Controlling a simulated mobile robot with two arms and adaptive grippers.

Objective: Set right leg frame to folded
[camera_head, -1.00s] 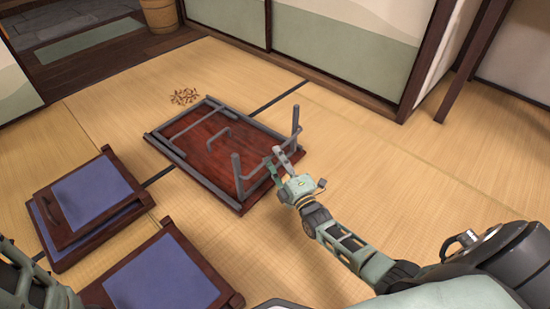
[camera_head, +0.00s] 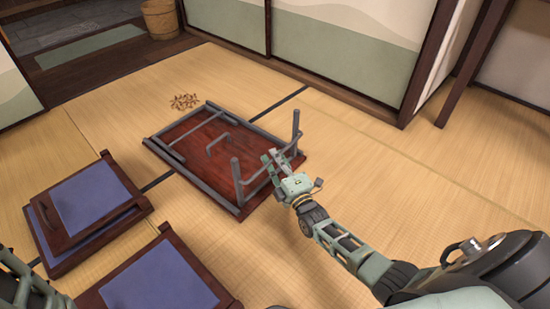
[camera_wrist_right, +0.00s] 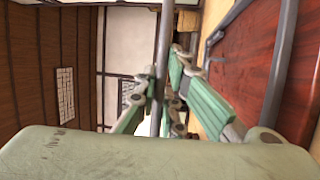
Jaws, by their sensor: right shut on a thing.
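A low table (camera_head: 203,141) lies upside down on the tatami, its red-brown underside up. Its right leg frame (camera_head: 237,172), a grey tube frame, stands up from the table's right end. The left leg frame (camera_head: 178,162) lies flat against the underside. My right gripper (camera_head: 272,160) is at the right leg frame's crossbar, its fingers shut on it. In the right wrist view, the grey bar (camera_wrist_right: 163,60) runs between the green fingers (camera_wrist_right: 158,98). My left arm shows only at the lower left edge; its gripper is out of view.
Two dark wooden floor seats with blue cushions (camera_head: 92,195) (camera_head: 160,285) stand left and in front of the table. A small brown pile (camera_head: 185,101) lies behind it. A wooden bucket (camera_head: 160,18) and sliding panels (camera_head: 345,50) are at the back. The tatami right of the table is clear.

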